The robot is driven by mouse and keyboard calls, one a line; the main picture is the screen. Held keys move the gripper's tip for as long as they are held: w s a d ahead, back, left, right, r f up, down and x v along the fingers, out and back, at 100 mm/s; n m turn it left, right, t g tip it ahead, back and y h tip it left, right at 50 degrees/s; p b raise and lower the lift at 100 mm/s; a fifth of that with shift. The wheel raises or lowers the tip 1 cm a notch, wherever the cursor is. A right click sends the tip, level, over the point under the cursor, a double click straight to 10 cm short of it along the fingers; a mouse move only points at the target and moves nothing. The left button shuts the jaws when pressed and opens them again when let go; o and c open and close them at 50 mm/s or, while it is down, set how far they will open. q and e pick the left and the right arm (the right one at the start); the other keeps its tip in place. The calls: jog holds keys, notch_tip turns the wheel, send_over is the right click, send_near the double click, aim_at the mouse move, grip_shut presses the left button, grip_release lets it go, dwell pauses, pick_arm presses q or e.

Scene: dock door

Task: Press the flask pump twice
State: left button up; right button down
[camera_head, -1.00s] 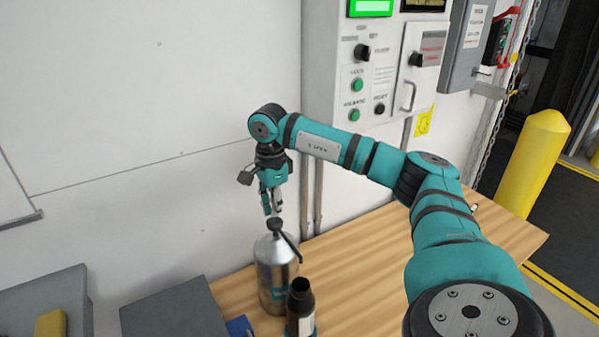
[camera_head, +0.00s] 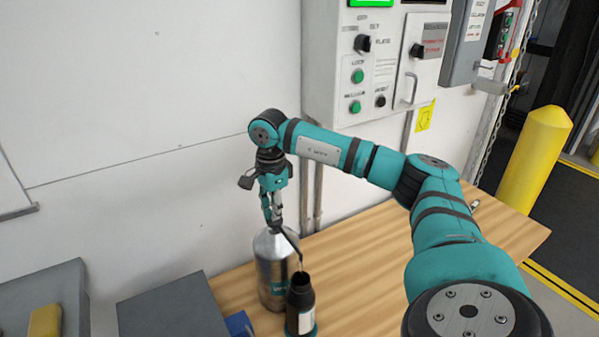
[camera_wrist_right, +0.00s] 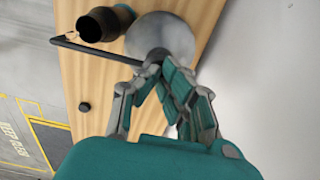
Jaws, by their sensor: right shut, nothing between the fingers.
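The silver flask (camera_head: 272,262) stands upright on the wooden table. Its dark pump spout (camera_head: 290,242) slants from the flask top toward a black bottle (camera_head: 300,293) just in front. A thin pale line shows at the spout tip, above the bottle mouth; I cannot tell if it is liquid. My right gripper (camera_head: 273,221) is shut and empty, pointing down with its fingertips at the pump head, which sits low and is mostly hidden. In the right wrist view the fingertips (camera_wrist_right: 153,75) meet over the flask top (camera_wrist_right: 160,36). My left gripper is not in view.
Bare wooden table (camera_head: 375,250) lies right of the flask. A grey box (camera_head: 172,308) and a blue item (camera_head: 238,323) are to the left. A wall control panel (camera_head: 345,75) rises behind, and a yellow bollard (camera_head: 533,165) stands at the right.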

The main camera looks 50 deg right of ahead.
jog(key=shift+s+f, duration=0.1)
jog(key=shift+f, duration=0.1)
jog(key=shift+r+p, duration=1.45)
jog(key=shift+r, duration=0.45)
jog(key=shift+f, duration=0.15)
jog(key=shift+f+b, duration=1.25)
jog(key=shift+f, duration=0.55)
jog(key=shift+r+p, duration=0.4)
jog(key=shift+r, duration=0.05)
jog(key=shift+r+p, duration=1.05)
jog(key=shift+r, duration=0.4)
